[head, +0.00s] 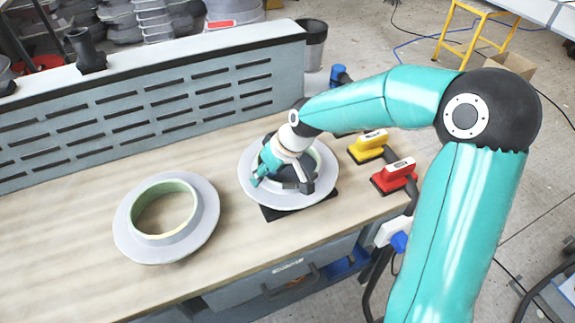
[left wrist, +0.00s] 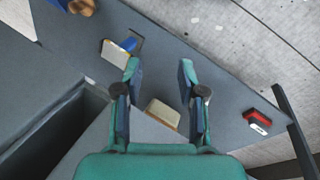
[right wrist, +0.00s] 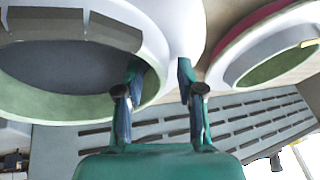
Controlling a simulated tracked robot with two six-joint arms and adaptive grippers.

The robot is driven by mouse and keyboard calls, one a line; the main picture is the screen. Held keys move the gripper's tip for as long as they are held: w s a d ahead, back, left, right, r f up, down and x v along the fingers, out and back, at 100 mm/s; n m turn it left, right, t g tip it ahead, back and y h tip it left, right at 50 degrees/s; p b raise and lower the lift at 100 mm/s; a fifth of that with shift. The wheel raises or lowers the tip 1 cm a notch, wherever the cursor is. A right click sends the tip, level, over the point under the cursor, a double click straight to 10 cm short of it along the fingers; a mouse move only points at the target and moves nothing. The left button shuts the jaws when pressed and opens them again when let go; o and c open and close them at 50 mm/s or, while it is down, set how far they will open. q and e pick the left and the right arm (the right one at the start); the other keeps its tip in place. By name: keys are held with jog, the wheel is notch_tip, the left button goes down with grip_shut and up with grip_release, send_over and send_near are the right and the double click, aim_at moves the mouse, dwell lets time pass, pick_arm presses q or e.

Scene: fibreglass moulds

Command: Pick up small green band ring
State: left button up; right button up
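Two grey flanged rings with pale green inner bands lie on the wooden table in the head view: a left ring (head: 207,222) and a right ring (head: 325,192). I cannot tell for sure which is the small one. My right gripper (head: 284,178) is at the right ring and hides part of its opening. In the right wrist view, my open right fingers (right wrist: 160,80) are at the near ring's wall, with its green band (right wrist: 60,106) at left; contact is unclear. The other ring (right wrist: 268,45) shows at right. My left gripper (left wrist: 158,80) is open and empty.
A slotted grey panel (head: 150,105) stands along the table's back. Yellow (head: 368,144) and red (head: 394,176) sanding blocks lie right of the right ring. A dark pad (head: 280,213) shows under that ring. The table left of the left ring is clear.

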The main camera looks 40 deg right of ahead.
grip_shut()
jog(key=shift+r, duration=0.15)
dwell(0.4)
